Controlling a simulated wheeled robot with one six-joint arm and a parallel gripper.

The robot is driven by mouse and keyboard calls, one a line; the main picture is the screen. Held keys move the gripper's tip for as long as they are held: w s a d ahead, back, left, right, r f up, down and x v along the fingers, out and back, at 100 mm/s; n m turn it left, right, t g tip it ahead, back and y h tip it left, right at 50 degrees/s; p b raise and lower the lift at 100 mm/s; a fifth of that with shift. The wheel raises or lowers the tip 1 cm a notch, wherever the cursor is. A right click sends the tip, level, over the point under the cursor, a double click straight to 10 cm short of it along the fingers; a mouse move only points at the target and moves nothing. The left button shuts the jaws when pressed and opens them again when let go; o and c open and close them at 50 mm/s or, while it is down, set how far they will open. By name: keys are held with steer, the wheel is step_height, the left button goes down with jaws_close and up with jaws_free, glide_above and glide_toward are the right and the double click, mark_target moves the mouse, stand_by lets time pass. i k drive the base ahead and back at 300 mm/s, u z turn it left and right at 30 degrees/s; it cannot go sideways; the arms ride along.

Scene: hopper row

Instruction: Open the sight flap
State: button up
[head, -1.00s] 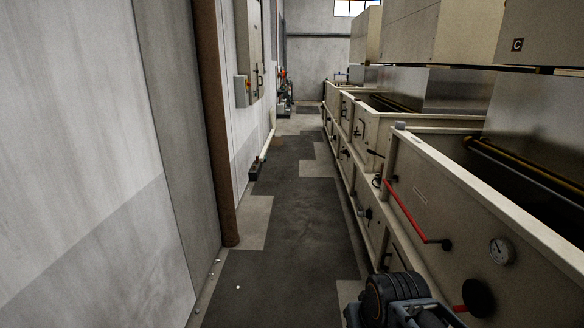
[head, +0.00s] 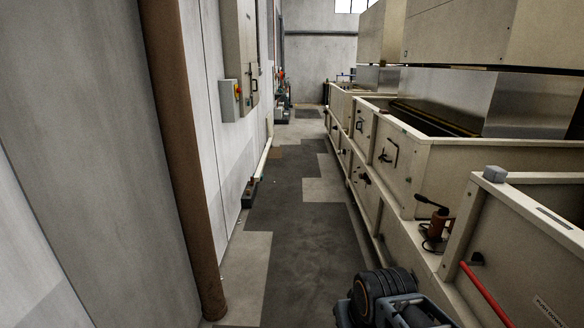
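No part is clearly marked as the sight flap. In the head view, a small square panel with a dark handle (head: 389,152) is on the front of a cream hopper to the right of the aisle. It looks closed, but I cannot tell whether it is the sight flap. A smaller dark handle (head: 360,125) is on the hopper front farther along. My gripper's fingertips are not in view.
An orange device with a black lever (head: 436,232) stands beside the near hopper, with a red bar (head: 484,292) closer. A brown pipe (head: 180,160) and electrical cabinet (head: 239,50) line the left wall. A low fixture (head: 249,192) is at its foot. The dark aisle (head: 300,228) is clear ahead.

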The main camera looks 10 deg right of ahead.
mark_target(392, 151)
steer(key=z, duration=0.1)
steer(key=i, duration=2.3)
steer(key=z, duration=0.45)
steer(key=i, duration=2.15)
steer(key=z, duration=0.15)
